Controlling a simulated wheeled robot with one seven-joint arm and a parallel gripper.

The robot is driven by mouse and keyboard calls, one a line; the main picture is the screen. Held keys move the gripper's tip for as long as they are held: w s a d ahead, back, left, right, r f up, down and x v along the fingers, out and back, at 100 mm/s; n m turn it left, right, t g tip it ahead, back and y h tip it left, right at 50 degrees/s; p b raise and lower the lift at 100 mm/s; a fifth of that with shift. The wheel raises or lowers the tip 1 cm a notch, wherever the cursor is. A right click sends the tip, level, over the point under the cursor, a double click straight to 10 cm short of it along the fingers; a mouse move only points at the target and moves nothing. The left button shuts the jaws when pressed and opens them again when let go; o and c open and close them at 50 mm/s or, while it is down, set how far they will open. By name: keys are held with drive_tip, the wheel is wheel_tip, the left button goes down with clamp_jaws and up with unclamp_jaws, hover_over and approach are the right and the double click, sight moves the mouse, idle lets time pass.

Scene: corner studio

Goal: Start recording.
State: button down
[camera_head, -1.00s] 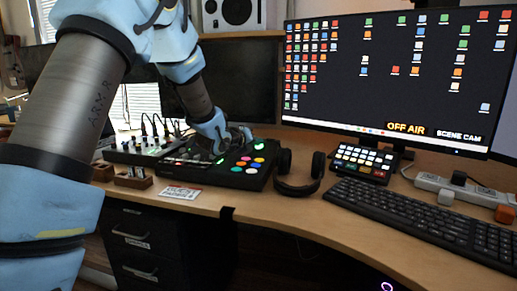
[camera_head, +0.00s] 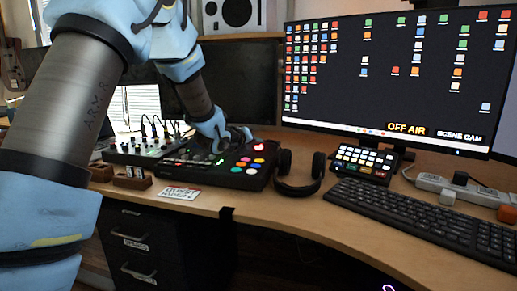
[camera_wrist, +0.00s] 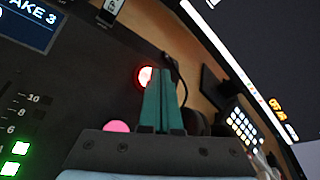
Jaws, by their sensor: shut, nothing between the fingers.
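A black audio console (camera_head: 237,177) with coloured pads sits on the desk. A round button (camera_head: 259,147) near its back right glows red, and it also shows in the wrist view (camera_wrist: 145,76), partly covered. My gripper (camera_head: 243,135) is over the console's back part, beside the red button. In the wrist view my teal fingers (camera_wrist: 161,84) are shut together and empty, their tips overlapping the button's right side. I cannot tell whether they touch it. A small display (camera_wrist: 28,27) at the wrist view's upper left reads "AKE 3", cut off.
Headphones (camera_head: 299,189) lie right of the console. A button pad (camera_head: 363,163) and keyboard (camera_head: 425,218) are further right. The monitor (camera_head: 390,75) reads "OFF AIR". A small mixer (camera_head: 140,150) with cables stands left. A card (camera_head: 180,193) lies in front.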

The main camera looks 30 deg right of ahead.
drive_tip(key=shift+r, duration=0.1)
drive_tip(key=r, duration=0.1)
drive_tip(key=s+a+r+p, duration=0.1)
drive_tip(key=r, duration=0.1)
drive_tip(key=s+a+r, duration=0.1)
drive_tip(key=r, duration=0.1)
drive_tip(key=shift+r+p, duration=0.1)
drive_tip(key=shift+p, duration=0.25)
idle(0.7)
